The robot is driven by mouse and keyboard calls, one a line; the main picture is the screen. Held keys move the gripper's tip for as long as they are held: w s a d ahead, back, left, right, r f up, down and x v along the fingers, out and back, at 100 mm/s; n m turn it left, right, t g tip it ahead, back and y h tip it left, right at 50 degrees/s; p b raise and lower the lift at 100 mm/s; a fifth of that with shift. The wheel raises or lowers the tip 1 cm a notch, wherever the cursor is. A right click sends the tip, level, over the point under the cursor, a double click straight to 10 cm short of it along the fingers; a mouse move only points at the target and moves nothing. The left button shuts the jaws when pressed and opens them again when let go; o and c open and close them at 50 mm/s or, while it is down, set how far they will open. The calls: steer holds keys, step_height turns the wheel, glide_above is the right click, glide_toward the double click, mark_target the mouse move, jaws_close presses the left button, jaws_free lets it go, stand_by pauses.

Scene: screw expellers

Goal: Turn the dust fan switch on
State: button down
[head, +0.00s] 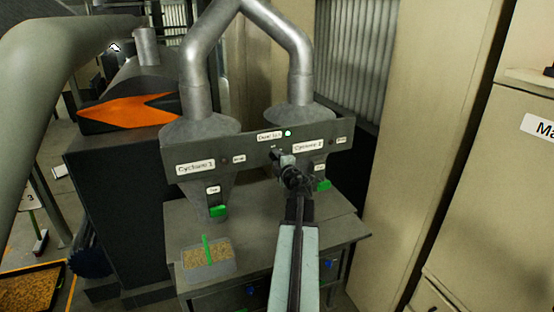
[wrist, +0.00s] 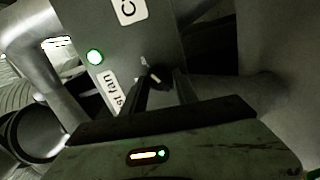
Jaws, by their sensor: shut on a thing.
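The dust fan switch is a small black knob (wrist: 156,74) on the grey panel, beside a white label (wrist: 109,92) whose visible part reads "st fan". In the wrist view my gripper (wrist: 159,85) has its two dark fingers on either side of the knob, shut on it. A round lamp (wrist: 95,57) near the label glows green. In the head view the lamp (head: 288,133) and the dust fan label (head: 269,135) sit at the top middle of the panel (head: 258,160). My gripper (head: 276,155) reaches up to the panel just below them and mostly hides the switch.
Two grey cyclones, labelled Cyclone 1 (head: 196,169) and Cyclone 2 (head: 308,146), carry the panel above a grey bench. A tray of grain (head: 207,258) stands on the bench at left. A beige cabinet (head: 500,170) stands to the right.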

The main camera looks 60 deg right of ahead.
stand_by(0.4)
steer(key=c, duration=1)
jaws_free()
steer(key=shift+s, duration=0.1)
steer(key=shift+o, duration=0.2)
steer(key=v, duration=0.8)
steer(key=shift+p, duration=0.3)
